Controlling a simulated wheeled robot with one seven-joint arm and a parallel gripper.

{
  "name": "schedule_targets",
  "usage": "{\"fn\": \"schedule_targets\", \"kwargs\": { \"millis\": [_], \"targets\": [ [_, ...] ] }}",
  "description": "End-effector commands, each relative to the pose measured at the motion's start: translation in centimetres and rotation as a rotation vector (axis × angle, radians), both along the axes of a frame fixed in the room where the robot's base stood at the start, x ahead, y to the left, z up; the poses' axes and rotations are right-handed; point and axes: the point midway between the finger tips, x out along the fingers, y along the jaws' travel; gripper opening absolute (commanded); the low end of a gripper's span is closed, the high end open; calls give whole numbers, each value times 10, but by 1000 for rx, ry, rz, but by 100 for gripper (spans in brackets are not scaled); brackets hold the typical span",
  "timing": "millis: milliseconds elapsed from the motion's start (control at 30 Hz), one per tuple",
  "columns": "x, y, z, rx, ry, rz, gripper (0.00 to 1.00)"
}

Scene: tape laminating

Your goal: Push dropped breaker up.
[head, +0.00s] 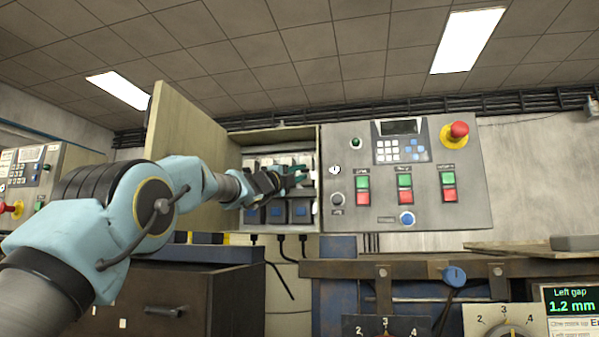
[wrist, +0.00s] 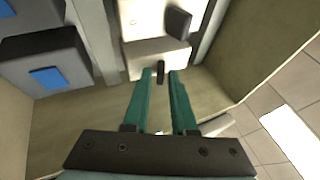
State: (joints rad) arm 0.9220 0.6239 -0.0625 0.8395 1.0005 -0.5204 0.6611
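The breakers sit inside an open wall cabinet (head: 322,160). My gripper (wrist: 161,75) has two green fingers, standing apart. In the head view, my gripper (head: 303,175) reaches into the cabinet and partly hides the breaker row.
The cabinet's open door (head: 180,125) stands at the left, beside my arm. Blue-switched modules (head: 277,212) sit below the breakers; one shows in the wrist view (wrist: 47,77). A control panel (head: 400,175) with buttons and a red emergency stop (head: 459,130) adjoins the cabinet at right.

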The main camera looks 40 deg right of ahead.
Motion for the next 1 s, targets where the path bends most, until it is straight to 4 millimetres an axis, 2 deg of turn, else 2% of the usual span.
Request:
{"fn": "schedule_targets", "kwargs": {
  "millis": [67, 300, 767, 1000],
  "targets": [
    [0, 0, 0, 0, 0, 0, 25],
    [0, 0, 0, 0, 0, 0, 0],
    [0, 0, 0, 2, 1, -1, 0],
    [-3, 0, 3, 59, 30, -9, 0]
  ]
}}
